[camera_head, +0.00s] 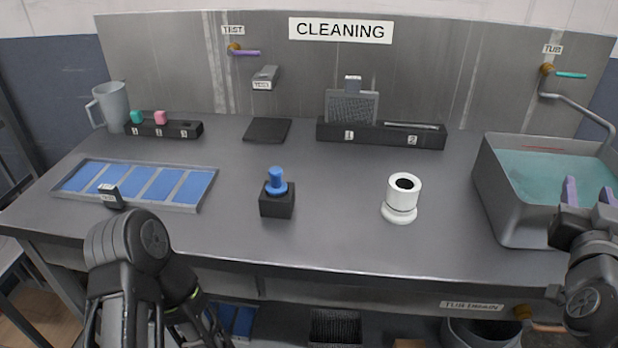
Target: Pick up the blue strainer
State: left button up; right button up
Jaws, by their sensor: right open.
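A small blue piece (277,182) with a rounded knob top sits upright on a black square block (277,205) at mid-table; it is the only loose blue item on the table top, but I cannot tell if it is a strainer. My right gripper (588,194) is at the right edge, its two purple fingers pointing up and apart, open and empty. It shows in front of the water-filled tub, far to the right of the blue piece. My left arm shows at the lower left; its gripper is not in view.
A white cylinder (401,199) stands right of the blue piece. A tray with blue panels (209,192) lies at left. A black rack (381,134) holding a mesh panel (352,107) stands behind. A grey tub (487,190) is at right. Table between blue piece and cylinder is clear.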

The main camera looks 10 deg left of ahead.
aim_at(277, 188)
jog(key=k+j, duration=0.3)
jog(key=k, duration=0.15)
jog(key=k+j, duration=0.3)
jog(key=k, duration=0.15)
